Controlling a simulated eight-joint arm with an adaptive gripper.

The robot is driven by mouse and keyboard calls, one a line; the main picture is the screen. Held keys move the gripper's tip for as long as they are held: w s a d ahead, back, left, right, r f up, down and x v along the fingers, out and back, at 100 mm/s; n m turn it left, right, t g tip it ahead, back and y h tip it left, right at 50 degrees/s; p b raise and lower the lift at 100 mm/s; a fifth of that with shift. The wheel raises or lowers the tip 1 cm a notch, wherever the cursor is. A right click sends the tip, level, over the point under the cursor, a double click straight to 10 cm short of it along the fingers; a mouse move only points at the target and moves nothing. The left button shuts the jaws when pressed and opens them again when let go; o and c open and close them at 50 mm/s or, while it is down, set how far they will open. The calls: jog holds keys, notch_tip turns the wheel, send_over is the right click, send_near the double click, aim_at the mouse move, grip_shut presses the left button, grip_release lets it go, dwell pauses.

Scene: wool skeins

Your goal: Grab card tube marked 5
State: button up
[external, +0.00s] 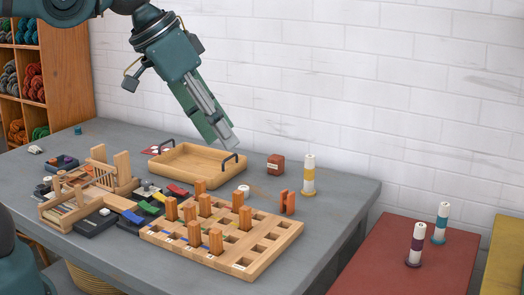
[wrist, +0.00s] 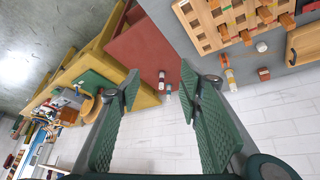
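Three upright white card tubes with coloured bands show in the external view. The yellow-banded tube (external: 309,176) stands on the grey table's right part. The purple-banded tube (external: 417,245) and the teal-banded tube (external: 440,223) stand on the red surface. I cannot read a number on any of them. In the wrist view the yellow-banded tube (wrist: 230,78) lies right of the fingers; the purple-banded tube (wrist: 162,80) and teal-banded tube (wrist: 168,89) appear between them. My gripper (external: 228,140) is open and empty, high above the table's back; its spread fingers show in the wrist view (wrist: 162,78).
A wooden pegboard (external: 262,255) with several orange blocks fills the table front. A wooden tray (external: 180,175) with dark handles and a brown container (external: 275,164) stand behind. A small wooden loom (external: 70,212) is at left. The red surface (external: 380,262) is mostly clear.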

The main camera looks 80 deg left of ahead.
jog(key=w+a+r+n+g+p, duration=0.1)
jog(key=w+a+r, duration=0.15)
jog(key=w, duration=0.25)
jog(key=w+a+r+n, duration=0.1)
jog(key=w+a+r, duration=0.1)
jog(key=w+a, duration=0.2)
jog(key=n+g+p, duration=0.5)
jog(key=n+p, duration=0.1)
jog(key=n, duration=0.2)
send_over(311, 157)
notch_tip(311, 157, down, 10)
jog(key=f, duration=0.1)
jog(key=shift+h, duration=0.3)
jog(key=f, duration=1.8)
jog(key=shift+a+f, duration=0.2)
jog(key=shift+f, duration=0.65)
jog(key=shift+f, duration=0.1)
jog(key=shift+f+b, duration=0.4)
jog(key=shift+f, duration=0.8)
jog(key=shift+f, duration=0.1)
